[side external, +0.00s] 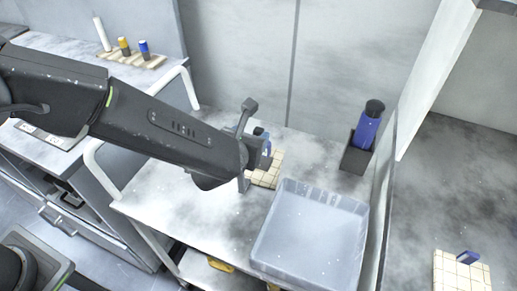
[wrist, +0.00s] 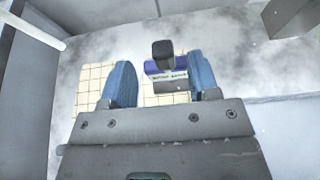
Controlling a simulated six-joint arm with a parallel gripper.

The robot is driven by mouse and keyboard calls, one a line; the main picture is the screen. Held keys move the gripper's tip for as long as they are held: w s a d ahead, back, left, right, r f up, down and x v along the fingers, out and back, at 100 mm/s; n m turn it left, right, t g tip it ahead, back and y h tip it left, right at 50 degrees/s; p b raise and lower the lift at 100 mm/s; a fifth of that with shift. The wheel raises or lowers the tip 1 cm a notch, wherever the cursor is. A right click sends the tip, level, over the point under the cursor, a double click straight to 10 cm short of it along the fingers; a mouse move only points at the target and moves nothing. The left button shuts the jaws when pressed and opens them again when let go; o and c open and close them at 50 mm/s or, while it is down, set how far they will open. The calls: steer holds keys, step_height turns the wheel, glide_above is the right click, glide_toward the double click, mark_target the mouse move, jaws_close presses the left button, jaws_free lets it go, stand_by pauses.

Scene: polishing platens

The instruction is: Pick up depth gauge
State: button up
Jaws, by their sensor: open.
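A small device that I take for the depth gauge (wrist: 166,68) shows in the wrist view. It has a blue-purple body with a pale marked strip, a dark block above and a dark grey part below.
A translucent bin (side external: 310,235) stands right of the mat on the bench. A dark holder (side external: 355,157) with a blue, black-topped item (side external: 368,128) stands behind it, by a wall panel. Another tiled mat (side external: 450,277) with a blue block (side external: 467,257) is far right. A rack (side external: 135,60) is back left.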

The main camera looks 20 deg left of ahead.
mark_target(261, 129)
steer(key=shift+x, duration=2.95)
steer(key=shift+d, duration=0.15)
steer(key=shift+c, duration=0.4)
jaws_close()
